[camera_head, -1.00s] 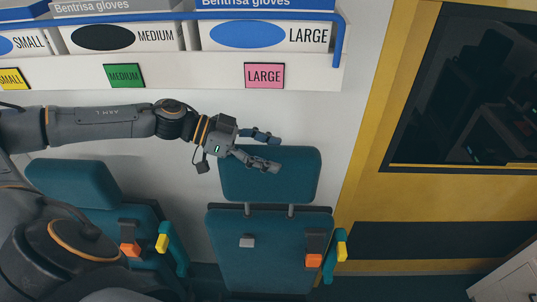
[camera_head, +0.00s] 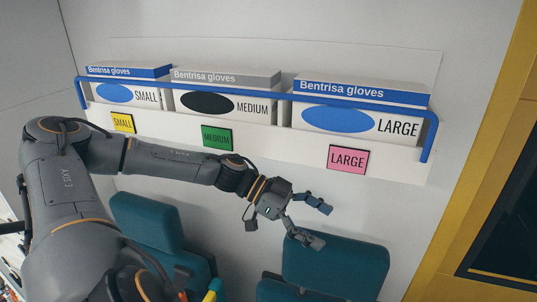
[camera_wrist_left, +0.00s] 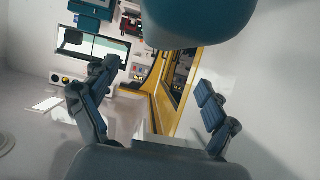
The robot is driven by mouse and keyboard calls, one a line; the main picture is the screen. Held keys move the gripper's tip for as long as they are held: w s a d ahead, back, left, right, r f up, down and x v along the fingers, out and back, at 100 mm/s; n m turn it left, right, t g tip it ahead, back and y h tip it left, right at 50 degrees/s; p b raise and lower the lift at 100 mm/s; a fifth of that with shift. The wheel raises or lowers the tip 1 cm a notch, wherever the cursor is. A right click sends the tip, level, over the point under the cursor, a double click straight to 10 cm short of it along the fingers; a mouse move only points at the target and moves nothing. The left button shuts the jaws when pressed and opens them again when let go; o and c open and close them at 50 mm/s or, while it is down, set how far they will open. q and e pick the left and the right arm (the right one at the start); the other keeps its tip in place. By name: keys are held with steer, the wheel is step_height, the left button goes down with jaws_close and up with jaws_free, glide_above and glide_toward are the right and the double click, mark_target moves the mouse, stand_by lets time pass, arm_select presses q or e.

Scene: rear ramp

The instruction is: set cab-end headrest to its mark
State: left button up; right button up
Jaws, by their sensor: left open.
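The teal headrest (camera_head: 340,268) of the right-hand seat is at the bottom centre of the head view. Its lower edge and posts are barely shown, and I make out no mark on it. My left gripper (camera_head: 324,226) is open and empty at its top left edge: one finger is above the edge, the other overlaps it in the picture. Contact cannot be told. In the left wrist view, the open fingers (camera_wrist_left: 157,108) are spread, with a teal padded shape (camera_wrist_left: 200,18) above them. A second teal headrest (camera_head: 147,221) is at the left. My right gripper is not in view.
A white wall shelf (camera_head: 275,145) with a blue rail (camera_head: 433,140) holds glove boxes (camera_head: 365,103) above my left arm. A yellow frame (camera_head: 475,170) stands at the right. Bare wall lies between headrest and shelf.

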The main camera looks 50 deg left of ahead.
arm_select(q)
steer(key=s+a, duration=0.6)
steer(key=a, duration=0.4)
steer(key=shift+s+a, duration=0.25)
steer(key=shift+s, duration=0.05)
steer(key=shift+r, duration=0.1)
